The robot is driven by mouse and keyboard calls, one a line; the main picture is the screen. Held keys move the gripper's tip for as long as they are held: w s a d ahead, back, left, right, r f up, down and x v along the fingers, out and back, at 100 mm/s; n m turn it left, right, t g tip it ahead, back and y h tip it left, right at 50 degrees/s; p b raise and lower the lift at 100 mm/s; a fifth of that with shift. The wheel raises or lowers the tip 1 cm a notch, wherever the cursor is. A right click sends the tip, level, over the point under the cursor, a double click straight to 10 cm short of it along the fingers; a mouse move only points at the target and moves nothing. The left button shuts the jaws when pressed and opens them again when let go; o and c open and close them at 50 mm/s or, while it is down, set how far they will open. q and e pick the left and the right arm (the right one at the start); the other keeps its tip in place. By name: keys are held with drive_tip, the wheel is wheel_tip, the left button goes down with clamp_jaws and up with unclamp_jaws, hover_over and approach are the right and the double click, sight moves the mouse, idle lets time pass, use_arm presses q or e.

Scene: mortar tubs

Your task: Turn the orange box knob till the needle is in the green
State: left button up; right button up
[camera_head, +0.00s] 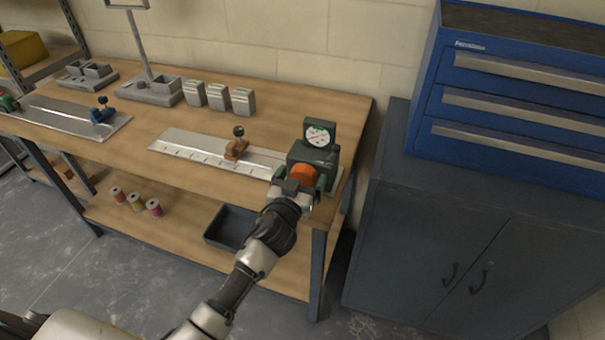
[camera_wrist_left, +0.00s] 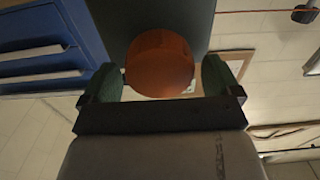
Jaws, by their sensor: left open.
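The orange knob (camera_head: 304,174) sits on the front of a dark green box (camera_head: 313,153) at the right end of the workbench. A round dial (camera_head: 318,135) stands on top of the box; its needle is too small to read. My left gripper (camera_head: 304,184) is at the knob. In the left wrist view the knob (camera_wrist_left: 160,63) lies between the green fingertips of my left gripper (camera_wrist_left: 170,80), one on each side. The jaws are open, with a small gap showing beside the knob. My right gripper is not in view.
A white ruled plate (camera_head: 190,148) with a brown slider (camera_head: 237,148) lies left of the box. Several grey boxes (camera_head: 218,97) stand behind. Spools (camera_head: 136,202) and a dark tray (camera_head: 229,226) are on the lower shelf. A blue drawer cabinet (camera_head: 515,110) stands at right.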

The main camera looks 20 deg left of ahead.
use_arm(q)
drive_tip(key=shift+w, duration=0.45)
drive_tip(key=c, duration=0.9)
drive_tip(key=shift+o, duration=0.2)
drive_tip(key=shift+m, duration=0.4)
drive_tip(key=m, duration=0.4)
drive_tip(key=shift+d, duration=0.15)
drive_tip(key=m, duration=0.4)
drive_tip(key=shift+d+f, duration=0.1)
drive_tip(key=m, duration=0.5)
drive_tip(key=shift+f+m, duration=0.1)
drive_tip(key=shift+m, duration=0.3)
drive_tip(key=m, duration=0.4)
drive_tip(key=shift+d+f+p, duration=0.1)
drive_tip(key=shift+f+p, duration=0.05)
drive_tip(key=shift+p, duration=0.15)
